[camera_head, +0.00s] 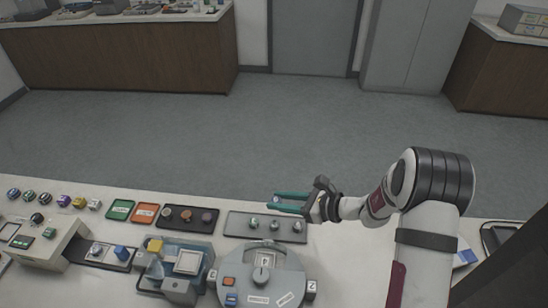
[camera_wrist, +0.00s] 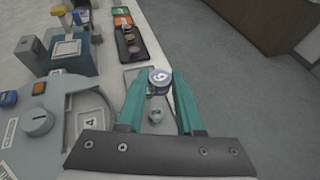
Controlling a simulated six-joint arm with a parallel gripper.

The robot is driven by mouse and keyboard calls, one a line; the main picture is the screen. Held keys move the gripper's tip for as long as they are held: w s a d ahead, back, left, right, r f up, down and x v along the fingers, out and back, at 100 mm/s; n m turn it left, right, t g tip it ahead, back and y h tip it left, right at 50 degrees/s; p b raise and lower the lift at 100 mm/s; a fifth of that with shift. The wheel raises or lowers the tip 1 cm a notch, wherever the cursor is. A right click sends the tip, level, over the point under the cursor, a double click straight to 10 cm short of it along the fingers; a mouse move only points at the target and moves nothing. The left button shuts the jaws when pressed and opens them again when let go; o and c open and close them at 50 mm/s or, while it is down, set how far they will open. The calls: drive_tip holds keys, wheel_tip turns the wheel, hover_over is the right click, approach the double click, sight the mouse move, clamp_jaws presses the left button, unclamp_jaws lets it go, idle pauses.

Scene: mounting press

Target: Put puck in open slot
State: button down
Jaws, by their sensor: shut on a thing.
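My gripper (camera_head: 276,201) has teal fingers shut on a round puck, held above the grey tray. In the wrist view the puck (camera_wrist: 159,77) is grey-blue with a white mark on its face and sits between the fingertips of my gripper (camera_wrist: 160,82). The round grey machine (camera_head: 236,262) stands in front and slightly left of my gripper. Its light wedge-shaped opening (camera_head: 265,261) shows a label that looks like a 4; the opening also shows in the wrist view (camera_wrist: 88,108).
The grey tray (camera_head: 236,224) holds several small pieces. Air beyond the table is clear.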

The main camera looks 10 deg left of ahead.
drive_tip(key=s+d+r+m+t+h, duration=0.2)
drive_tip(key=d+r+m+t+h, duration=0.15)
drive_tip(key=r, duration=0.65)
drive_tip(key=s+d+r+m+t+h, duration=0.25)
drive_tip(key=d+r, duration=0.25)
drive_tip(key=r, duration=0.5)
drive_tip(key=s+d+r+m+t+h, duration=0.15)
drive_tip(key=d+r+m, duration=0.3)
drive_tip(key=r, duration=0.45)
drive_tip(key=w+a+f+n+g+y, duration=0.1)
drive_tip(key=a+f+n+y, duration=0.15)
drive_tip(key=a, duration=0.65)
drive_tip(key=w+a+f+n+g+y, duration=0.1)
drive_tip(key=a+f+n, duration=0.2)
drive_tip(key=a, duration=0.5)
drive_tip(key=n+g+y, duration=0.4)
drive_tip(key=n+g, duration=0.1)
hover_over(132, 304)
wheel_tip(132, 304, down, 24)
wheel_tip(132, 304, down, 10)
drive_tip(key=shift+d+f, duration=0.1)
drive_tip(key=shift+f, duration=0.3)
